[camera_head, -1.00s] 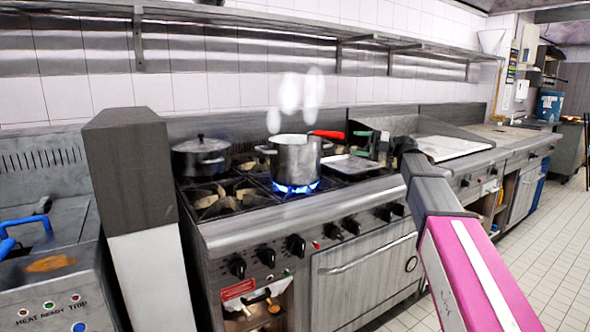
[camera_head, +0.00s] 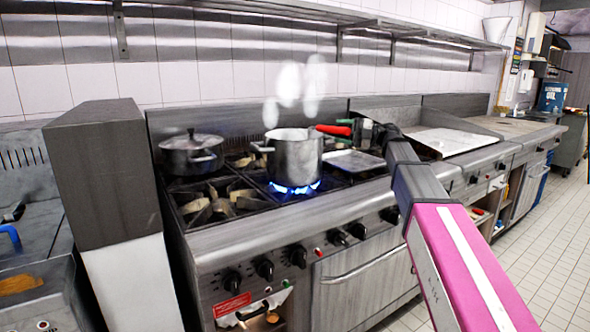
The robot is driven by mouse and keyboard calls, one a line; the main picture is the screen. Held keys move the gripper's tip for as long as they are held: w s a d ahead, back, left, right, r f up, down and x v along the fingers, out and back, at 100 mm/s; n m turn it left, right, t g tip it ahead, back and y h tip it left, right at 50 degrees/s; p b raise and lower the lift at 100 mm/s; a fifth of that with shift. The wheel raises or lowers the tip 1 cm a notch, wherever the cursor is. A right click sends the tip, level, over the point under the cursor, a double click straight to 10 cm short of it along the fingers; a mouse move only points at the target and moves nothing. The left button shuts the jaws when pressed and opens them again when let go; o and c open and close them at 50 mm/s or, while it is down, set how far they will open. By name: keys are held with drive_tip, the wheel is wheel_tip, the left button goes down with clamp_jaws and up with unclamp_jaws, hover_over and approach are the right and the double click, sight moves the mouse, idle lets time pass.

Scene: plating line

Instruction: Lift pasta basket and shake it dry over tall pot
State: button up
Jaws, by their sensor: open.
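The tall pot (camera_head: 297,160) is a steel pot with side handles, standing on a lit burner with a blue flame under it and steam above. A red handle (camera_head: 335,130) sticks out to the right from its rim, most likely the pasta basket's. The basket's body is hidden inside the pot. My gripper (camera_head: 362,132) is just right of the pot, near the end of the red handle. It is open, and whether its fingers are around the handle cannot be told at this size.
A lidded dark pot (camera_head: 191,155) stands on the stove's left rear. A flat metal tray (camera_head: 354,162) lies right of the tall pot, below my gripper. A flat griddle (camera_head: 450,141) is further right. A wall shelf (camera_head: 290,12) runs above the stove.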

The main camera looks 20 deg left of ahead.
sight(325, 129)
drive_tip(key=shift+x, duration=3)
clamp_jaws()
